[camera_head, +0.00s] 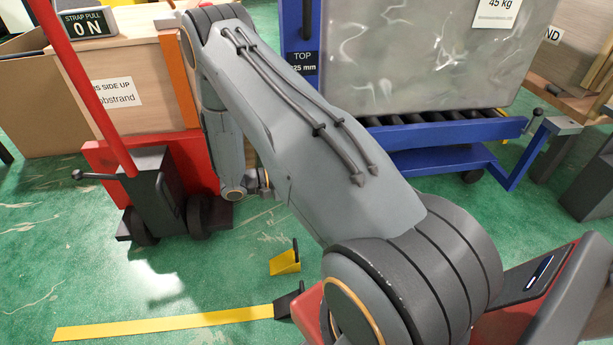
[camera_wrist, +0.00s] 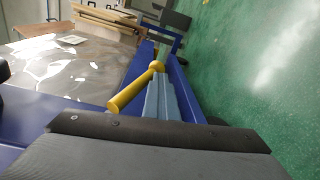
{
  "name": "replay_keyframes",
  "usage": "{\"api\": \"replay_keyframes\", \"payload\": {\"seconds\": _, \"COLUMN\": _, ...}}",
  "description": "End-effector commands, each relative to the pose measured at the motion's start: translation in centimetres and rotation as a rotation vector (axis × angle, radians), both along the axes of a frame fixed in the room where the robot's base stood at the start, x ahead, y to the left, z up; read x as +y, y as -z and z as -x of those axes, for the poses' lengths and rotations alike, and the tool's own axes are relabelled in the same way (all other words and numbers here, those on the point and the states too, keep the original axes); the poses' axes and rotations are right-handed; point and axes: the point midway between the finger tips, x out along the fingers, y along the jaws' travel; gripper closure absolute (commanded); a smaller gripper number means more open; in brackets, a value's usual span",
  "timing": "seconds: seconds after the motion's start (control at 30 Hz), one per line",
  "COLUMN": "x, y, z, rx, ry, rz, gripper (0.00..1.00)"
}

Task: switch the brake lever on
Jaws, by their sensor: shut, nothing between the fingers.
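In the head view my arm hides the yellow lever, and the gripper cannot be made out clearly.
A blue roller cart (camera_head: 440,160) carries a large grey block (camera_head: 420,60). A pallet truck with a red handle (camera_head: 90,90) stands at left beside boxes. A yellow wedge (camera_head: 285,263) and a yellow floor strip (camera_head: 165,325) lie on the green floor. Open floor shows at right in the wrist view.

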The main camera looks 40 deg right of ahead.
Motion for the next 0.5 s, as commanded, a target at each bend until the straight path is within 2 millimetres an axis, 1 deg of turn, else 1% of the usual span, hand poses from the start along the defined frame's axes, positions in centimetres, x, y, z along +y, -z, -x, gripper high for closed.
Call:
{"api": "replay_keyframes", "payload": {"seconds": 0.2, "x": -0.5, "y": -0.37, "z": 0.21, "rx": -0.002, "ry": 0.003, "rz": -0.002, "gripper": 1.0}}
{"api": "replay_keyframes", "payload": {"seconds": 0.5, "x": -0.63, "y": -0.39, "z": 0.21, "rx": -0.002, "ry": 0.003, "rz": -0.003, "gripper": 1.0}}
